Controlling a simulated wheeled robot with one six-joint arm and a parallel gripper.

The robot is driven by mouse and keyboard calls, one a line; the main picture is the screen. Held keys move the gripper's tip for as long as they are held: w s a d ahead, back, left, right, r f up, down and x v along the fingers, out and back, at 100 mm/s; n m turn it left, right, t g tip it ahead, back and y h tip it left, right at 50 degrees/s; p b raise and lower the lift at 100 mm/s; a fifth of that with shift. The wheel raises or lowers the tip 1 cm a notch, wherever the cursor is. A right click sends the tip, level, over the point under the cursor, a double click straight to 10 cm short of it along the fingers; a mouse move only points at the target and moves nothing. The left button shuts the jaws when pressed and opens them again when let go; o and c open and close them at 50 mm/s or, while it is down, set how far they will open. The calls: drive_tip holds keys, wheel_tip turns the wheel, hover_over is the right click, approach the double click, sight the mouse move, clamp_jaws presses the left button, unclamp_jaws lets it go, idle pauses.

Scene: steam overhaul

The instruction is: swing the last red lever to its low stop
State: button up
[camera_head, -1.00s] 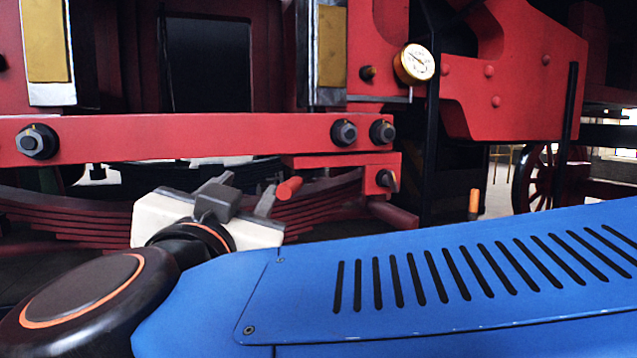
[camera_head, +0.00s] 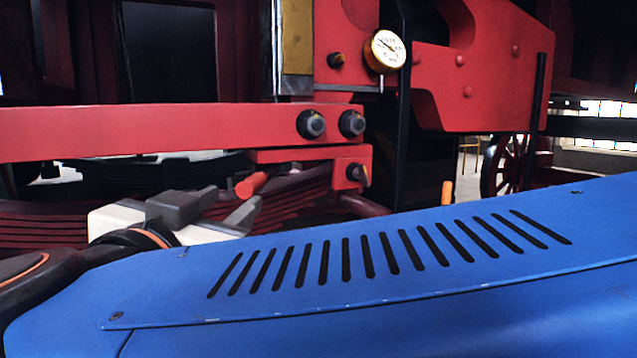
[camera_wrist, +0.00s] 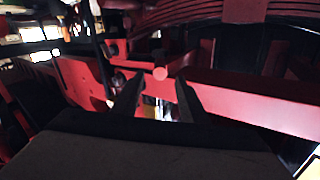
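A short red lever (camera_head: 252,184) with a round, lighter red end sticks out beneath the red beam in the head view. Its round end also shows in the wrist view (camera_wrist: 160,73), ahead of and between the fingertips. My gripper (camera_head: 236,198) has a pale body and grey fingers, and sits just below and to the left of the lever end in the head view. In the wrist view my gripper (camera_wrist: 156,84) has its two dark fingers apart, with a clear gap. No grip on the lever is visible, and I cannot tell whether a finger touches it.
The red beam (camera_head: 150,130) with dark bolts runs above my gripper. A red bracket (camera_head: 349,160) and dark red leaf springs (camera_head: 300,200) lie close by. A round gauge (camera_head: 385,51) hangs higher up. An orange handle (camera_head: 447,192) stands farther right.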

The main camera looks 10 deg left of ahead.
sight(255, 184)
drive_tip(key=w, duration=1.1)
drive_tip(key=shift+w+d, duration=0.1)
drive_tip(key=shift+w, duration=0.15)
drive_tip(key=shift+c, duration=0.5)
clamp_jaws()
